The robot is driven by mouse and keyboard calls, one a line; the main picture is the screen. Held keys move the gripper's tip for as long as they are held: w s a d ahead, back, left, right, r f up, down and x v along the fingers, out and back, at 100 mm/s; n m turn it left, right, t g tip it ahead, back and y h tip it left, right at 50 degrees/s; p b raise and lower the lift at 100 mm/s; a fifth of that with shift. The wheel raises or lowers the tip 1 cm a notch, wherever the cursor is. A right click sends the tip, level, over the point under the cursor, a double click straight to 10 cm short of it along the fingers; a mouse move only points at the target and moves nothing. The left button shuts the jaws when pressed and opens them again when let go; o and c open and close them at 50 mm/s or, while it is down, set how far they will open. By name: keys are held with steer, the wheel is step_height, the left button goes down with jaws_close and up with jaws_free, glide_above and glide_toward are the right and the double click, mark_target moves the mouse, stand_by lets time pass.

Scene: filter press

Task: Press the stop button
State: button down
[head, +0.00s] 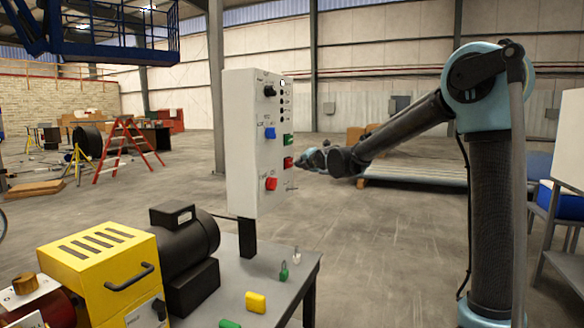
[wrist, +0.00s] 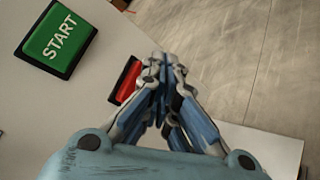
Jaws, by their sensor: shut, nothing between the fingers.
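The stop button is the red button (head: 288,162) on the right part of a white control panel (head: 248,150), just below the green button (head: 289,140). In the wrist view the green button (wrist: 57,38) reads START, and the red button (wrist: 127,80) is partly hidden behind my fingers. My gripper (head: 300,162) is shut and empty, its tips close to the red button in the head view. In the wrist view my gripper (wrist: 162,62) has its fingertips together beside the red button's right edge. I cannot tell whether they touch it.
A blue switch (head: 270,133), a lower red knob (head: 271,184) and a black knob (head: 270,91) are also on the panel. The panel stands on a post at a grey table (head: 268,268) with a yellow machine (head: 98,268) and a dark motor (head: 186,240). Floor right of the panel is open.

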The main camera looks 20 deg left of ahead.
steer(key=shift+d, duration=0.1)
steer(key=shift+s+d, duration=0.2)
steer(key=shift+d, duration=2.2)
steer(key=s+d+f+m+g+h, duration=0.1)
steer(key=s+d+f+m+h, duration=0.25)
steer(key=d, duration=0.65)
steer(key=s+d+f+m+g+h, duration=0.1)
steer(key=s+d+f+m, duration=0.2)
steer(key=s+d+m, duration=0.5)
steer(key=s+d+f+m+g+h, duration=0.1)
steer(key=s+d+f+m+h, duration=0.2)
steer(key=d, duration=1)
steer(key=s+d+f+m+g+h, duration=0.1)
steer(key=s+d+f+m+g, duration=0.1)
steer(key=s+d+f+m, duration=0.4)
steer(key=s+d+f+m+g, duration=0.2)
steer(key=s+d+f+m, duration=0.4)
steer(key=s, duration=0.6)
steer(key=s+d+f+m+g+h, duration=0.1)
steer(key=s+d+f+m+g, duration=0.1)
steer(key=s+d+f+m, duration=0.4)
steer(key=s+d, duration=0.1)
steer(key=s, duration=0.2)
steer(key=shift+s+f+h, duration=0.2)
steer(key=shift+f+h, duration=0.15)
